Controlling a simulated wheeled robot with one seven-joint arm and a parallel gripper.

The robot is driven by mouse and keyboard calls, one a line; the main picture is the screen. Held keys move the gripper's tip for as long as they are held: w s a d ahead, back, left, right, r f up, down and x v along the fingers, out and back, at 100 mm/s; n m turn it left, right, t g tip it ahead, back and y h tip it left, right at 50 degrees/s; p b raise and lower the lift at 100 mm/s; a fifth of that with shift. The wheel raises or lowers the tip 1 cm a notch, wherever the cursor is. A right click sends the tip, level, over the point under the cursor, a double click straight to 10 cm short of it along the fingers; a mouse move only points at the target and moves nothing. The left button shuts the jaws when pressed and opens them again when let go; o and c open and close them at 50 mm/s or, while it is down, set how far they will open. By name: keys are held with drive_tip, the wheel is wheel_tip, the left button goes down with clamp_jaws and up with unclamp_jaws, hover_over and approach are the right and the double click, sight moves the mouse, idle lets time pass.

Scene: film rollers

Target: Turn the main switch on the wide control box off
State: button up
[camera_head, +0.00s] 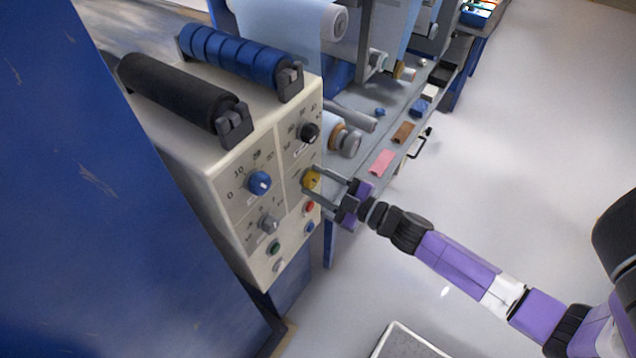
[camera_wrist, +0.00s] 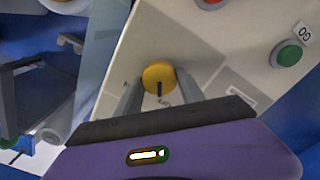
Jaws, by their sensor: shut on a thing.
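The wide control box (camera_head: 235,158) is a cream box with a front panel of knobs and buttons. A yellow round knob (camera_head: 311,181) sits on its right half, below a black knob (camera_head: 309,133). My gripper (camera_head: 313,180) reaches in from the right, its two fingers on either side of the yellow knob. In the wrist view, the yellow knob (camera_wrist: 159,74) lies between the two fingertips (camera_wrist: 160,86), and a dark mark on it points down toward the gripper. The gripper is shut on this knob. The labels beside it are too small to read.
A blue knob (camera_head: 260,183), a grey knob (camera_head: 269,225), a green button (camera_head: 274,248) and a red button (camera_head: 309,207) share the panel. Black (camera_head: 175,90) and blue (camera_head: 232,55) rollers lie on top.

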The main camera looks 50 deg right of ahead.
drive_tip(key=shift+n, duration=0.6)
drive_tip(key=o, duration=1.4)
drive_tip(key=shift+c, duration=0.2)
drive_tip(key=s+b, duration=0.1)
drive_tip(key=s, duration=0.7)
drive_tip(key=shift+d+b, duration=0.15)
drive_tip(key=shift+b, duration=0.25)
drive_tip(key=shift+f, duration=0.1)
drive_tip(key=s+a+r+m+g, duration=0.1)
drive_tip(key=s+a+r+m, duration=0.3)
drive_tip(key=s+a, duration=0.4)
drive_tip(key=s+a+r+m+g, duration=0.2)
drive_tip(key=s+a+r+m, duration=0.2)
drive_tip(key=s+a, duration=0.5)
drive_tip(key=a+m, duration=0.2)
drive_tip(key=a, duration=0.1)
drive_tip(key=shift+s+a+r+h, duration=0.2)
drive_tip(key=shift+a+r+h, duration=0.1)
drive_tip(key=shift+a, duration=0.1)
